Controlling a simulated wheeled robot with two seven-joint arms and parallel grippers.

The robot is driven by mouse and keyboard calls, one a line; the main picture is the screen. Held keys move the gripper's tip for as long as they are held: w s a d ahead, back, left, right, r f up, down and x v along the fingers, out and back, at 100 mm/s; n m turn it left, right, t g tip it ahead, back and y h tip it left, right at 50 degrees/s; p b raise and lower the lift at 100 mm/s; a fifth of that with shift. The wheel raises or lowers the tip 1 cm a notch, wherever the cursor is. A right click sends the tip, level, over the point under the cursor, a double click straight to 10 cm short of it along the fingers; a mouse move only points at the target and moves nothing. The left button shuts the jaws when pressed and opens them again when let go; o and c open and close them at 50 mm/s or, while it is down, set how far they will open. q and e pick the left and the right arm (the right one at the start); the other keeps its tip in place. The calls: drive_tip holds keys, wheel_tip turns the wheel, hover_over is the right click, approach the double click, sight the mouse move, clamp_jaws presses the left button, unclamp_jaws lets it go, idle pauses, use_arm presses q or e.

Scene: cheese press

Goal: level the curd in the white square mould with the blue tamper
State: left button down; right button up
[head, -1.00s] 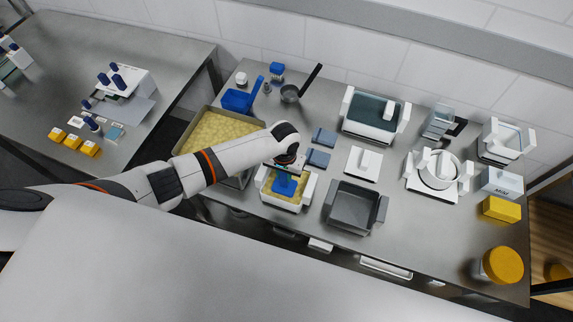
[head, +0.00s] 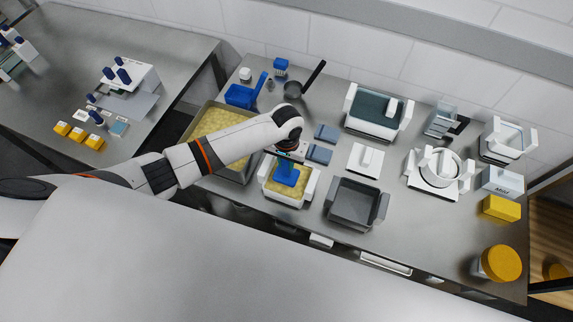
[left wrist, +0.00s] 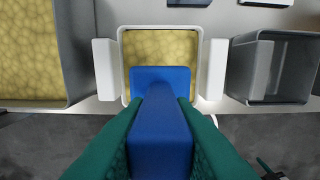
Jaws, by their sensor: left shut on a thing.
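The white square mould (head: 267,190) stands near the front edge of the steel table, with yellow curd (head: 271,184) inside. It also shows in the left wrist view (left wrist: 105,70), with curd (left wrist: 160,46) visible in its far part. My left gripper (head: 289,158) is above the mould, shut on the handle of the blue tamper (head: 287,176). In the left wrist view the green fingers clasp the tamper's handle (left wrist: 160,130), and its square plate hides the near part of the curd. I cannot tell whether the plate touches the curd. My right gripper is out of view.
A large curd vat (head: 213,111) stands left of the mould, partly behind my left arm. A grey open box (head: 347,216) is close on the right. Small grey-blue blocks (head: 319,154) and a white lid (head: 365,160) lie behind.

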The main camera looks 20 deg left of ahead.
use_arm(q)
drive_tip(key=shift+r, duration=2.3)
